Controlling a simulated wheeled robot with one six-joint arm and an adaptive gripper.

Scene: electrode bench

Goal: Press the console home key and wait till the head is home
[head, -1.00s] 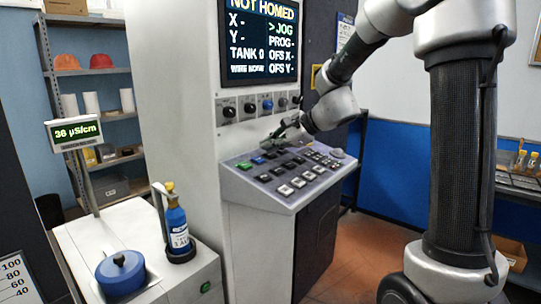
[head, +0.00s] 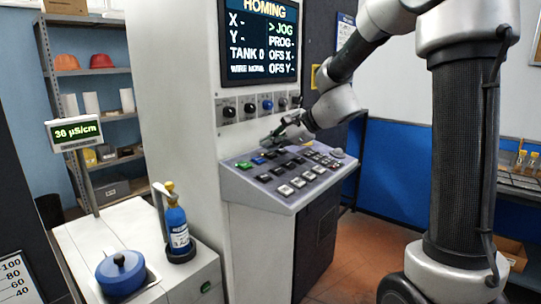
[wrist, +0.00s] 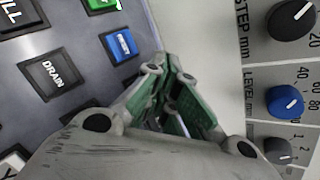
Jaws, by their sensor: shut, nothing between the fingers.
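The console screen (head: 258,40) reads HOMING at the top, with dashes after X and Y and JOG marked. The sloped console key panel (head: 292,207) carries rows of black, white, green and blue keys. My gripper (head: 268,139) is shut and empty, with its tips at the back edge of the panel. In the wrist view the shut fingertips (wrist: 162,60) are beside a blue key (wrist: 122,46); a DRAIN key (wrist: 51,74) and a green key (wrist: 101,4) are farther left. The home key cannot be made out and may be hidden by my fingers. The machine head is not in view.
Knobs (head: 267,105) stand out from the upright panel just above the keys, close to my gripper. A white cabinet (head: 90,232) at lower left holds a blue bottle (head: 177,229) and a blue-lidded pot (head: 121,272). Shelves (head: 106,110) stand behind.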

